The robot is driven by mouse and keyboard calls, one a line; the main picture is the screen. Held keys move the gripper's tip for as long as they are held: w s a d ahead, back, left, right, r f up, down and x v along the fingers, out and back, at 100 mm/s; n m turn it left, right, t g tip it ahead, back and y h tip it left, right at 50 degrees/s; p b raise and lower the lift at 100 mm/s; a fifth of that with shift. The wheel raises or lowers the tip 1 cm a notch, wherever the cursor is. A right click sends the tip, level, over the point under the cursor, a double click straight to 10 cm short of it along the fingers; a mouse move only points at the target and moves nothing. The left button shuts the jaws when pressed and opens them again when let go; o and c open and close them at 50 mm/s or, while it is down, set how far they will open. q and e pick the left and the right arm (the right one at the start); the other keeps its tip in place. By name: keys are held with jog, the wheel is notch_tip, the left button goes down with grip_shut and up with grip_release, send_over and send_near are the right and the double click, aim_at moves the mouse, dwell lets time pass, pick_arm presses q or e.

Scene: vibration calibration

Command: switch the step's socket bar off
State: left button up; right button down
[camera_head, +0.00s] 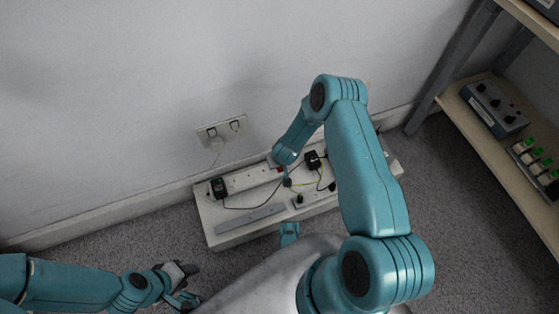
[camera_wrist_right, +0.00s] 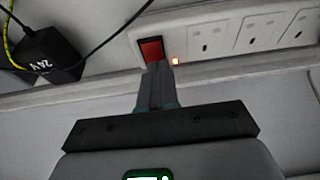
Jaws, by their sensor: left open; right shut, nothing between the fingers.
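The white socket bar (camera_head: 250,178) lies along the step (camera_head: 225,238) against the wall, and fills the upper part of the right wrist view (camera_wrist_right: 225,35). Its red rocker switch (camera_wrist_right: 151,50) sits beside a small glowing orange light (camera_wrist_right: 176,61). My right gripper (camera_wrist_right: 157,72) is shut and empty, its fingertips at the lower edge of the red switch; I cannot tell whether they touch it. In the head view my right arm reaches over the step and partly hides the bar. My left gripper (camera_head: 186,284) is open and empty, low over the carpet at left.
A black adapter (camera_head: 217,187) is plugged in at the bar's left; another, marked 24V (camera_wrist_right: 45,55), shows with cables. A grey strip (camera_head: 250,219) lies on the step's front. A wall socket (camera_head: 222,131) is above. A wooden shelf (camera_head: 480,135) with a control box (camera_head: 494,106) stands right.

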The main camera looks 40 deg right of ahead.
pick_arm(q)
jog(key=shift+f, duration=0.15)
pick_arm(e)
jog(key=shift+f, duration=0.3)
pick_arm(q)
jog(key=shift+w, duration=0.1)
pick_arm(e)
jog(key=shift+f, duration=0.1)
